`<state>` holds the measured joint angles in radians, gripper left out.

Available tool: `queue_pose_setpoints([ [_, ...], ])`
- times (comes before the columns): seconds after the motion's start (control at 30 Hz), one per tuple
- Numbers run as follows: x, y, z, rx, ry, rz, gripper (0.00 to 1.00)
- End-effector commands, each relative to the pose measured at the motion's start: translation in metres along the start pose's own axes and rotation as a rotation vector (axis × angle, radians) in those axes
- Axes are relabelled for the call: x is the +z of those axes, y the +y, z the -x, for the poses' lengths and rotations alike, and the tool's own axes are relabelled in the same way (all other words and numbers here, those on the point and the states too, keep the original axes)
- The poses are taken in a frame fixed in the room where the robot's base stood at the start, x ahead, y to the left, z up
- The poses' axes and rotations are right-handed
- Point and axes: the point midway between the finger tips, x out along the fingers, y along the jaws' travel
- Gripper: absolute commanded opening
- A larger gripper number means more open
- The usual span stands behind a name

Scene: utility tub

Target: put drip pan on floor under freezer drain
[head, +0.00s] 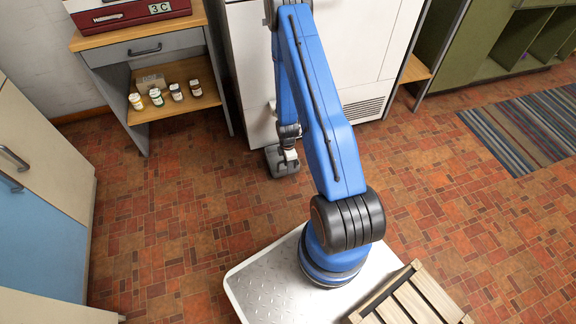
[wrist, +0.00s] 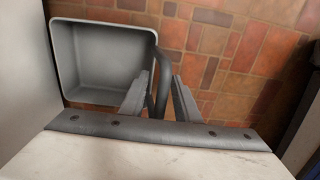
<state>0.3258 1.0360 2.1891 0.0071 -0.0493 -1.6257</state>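The drip pan (head: 282,168) is a small dark grey box in front of the white freezer (head: 254,75). It is low, at or close to the floor; any small gap beneath it is hard to tell. In the wrist view the pan (wrist: 98,55) is empty, with its open side facing the camera. My gripper (wrist: 164,85) has its fingers on either side of the pan's curved handle (wrist: 165,70) and looks shut on it. In the head view my gripper (head: 289,150) is partly hidden by my arm. A small pale fitting (head: 272,105) on the freezer front may be the drain.
A wooden shelf unit (head: 140,85) with several small jars stands left of the freezer. A blue and cream cabinet (head: 45,200) is at the left edge. A striped rug (head: 530,130) lies right. A wooden slatted crate (head: 410,300) sits beside my arm's base. The tiled floor between is clear.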

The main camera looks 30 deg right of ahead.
Motion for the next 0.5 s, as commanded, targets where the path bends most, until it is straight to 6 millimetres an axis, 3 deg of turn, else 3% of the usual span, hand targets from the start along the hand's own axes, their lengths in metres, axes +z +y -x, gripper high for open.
queue_pose_setpoints([
  [0.27, 0.0, 0.001, 0.004, 0.001, 0.0, 0.0, 0.29],
  [0.5, 0.0, 0.001, 0.031, 0.003, 0.0, 0.0, 0.29],
])
